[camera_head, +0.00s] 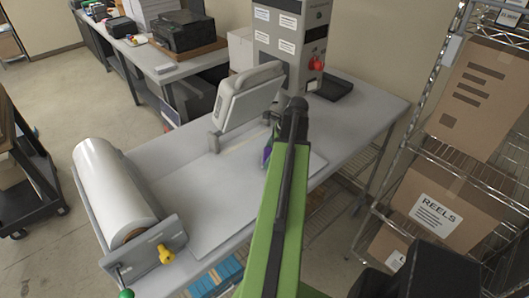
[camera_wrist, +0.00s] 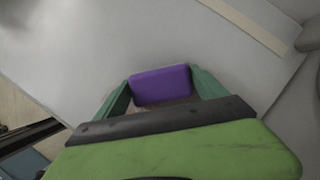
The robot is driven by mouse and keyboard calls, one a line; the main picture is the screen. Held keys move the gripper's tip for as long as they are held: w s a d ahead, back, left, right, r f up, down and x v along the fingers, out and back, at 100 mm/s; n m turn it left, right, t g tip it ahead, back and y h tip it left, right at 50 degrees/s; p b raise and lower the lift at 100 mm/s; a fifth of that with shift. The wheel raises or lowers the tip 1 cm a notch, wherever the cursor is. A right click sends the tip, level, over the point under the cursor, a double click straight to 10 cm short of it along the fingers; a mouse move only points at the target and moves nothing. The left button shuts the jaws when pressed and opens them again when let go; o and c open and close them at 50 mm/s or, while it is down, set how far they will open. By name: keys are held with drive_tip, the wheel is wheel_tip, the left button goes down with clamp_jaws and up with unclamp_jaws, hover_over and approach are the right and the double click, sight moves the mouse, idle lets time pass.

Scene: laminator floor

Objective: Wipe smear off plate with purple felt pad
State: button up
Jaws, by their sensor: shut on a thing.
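My gripper (camera_wrist: 161,86) is shut on the purple felt pad (camera_wrist: 160,84), which sits between its two green fingers. In the head view, a little of the purple pad (camera_head: 266,154) shows beside my arm. The pad is over the light grey plate (camera_head: 215,205), which also fills much of the wrist view (camera_wrist: 70,60). I cannot tell whether the pad touches the plate. A small brownish patch shows just below the pad between the fingers; I cannot tell whether it is the smear. No other smear is clear; my arm hides part of the plate.
A large white film roll (camera_head: 112,190) with a yellow knob (camera_head: 166,254) stands at the bench's left end. A grey hinged machine part (camera_head: 247,95) and a control box with a red knob (camera_head: 316,64) stand behind. A wire shelf with cartons (camera_head: 440,210) is on the right.

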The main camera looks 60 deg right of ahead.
drive_tip(key=shift+s+a, duration=0.25)
drive_tip(key=shift+s, duration=0.65)
drive_tip(key=shift+s+a, duration=0.25)
drive_tip(key=shift+s, duration=0.65)
drive_tip(key=shift+s+a+f, duration=0.1)
drive_tip(key=shift+s+a, duration=0.2)
drive_tip(key=shift+s, duration=0.55)
drive_tip(key=shift+s+a, duration=0.3)
drive_tip(key=shift+s, duration=0.55)
wheel_tip(320, 180, up, 6)
drive_tip(key=p, duration=0.6)
wheel_tip(320, 180, up, 3)
drive_tip(key=p, duration=0.3)
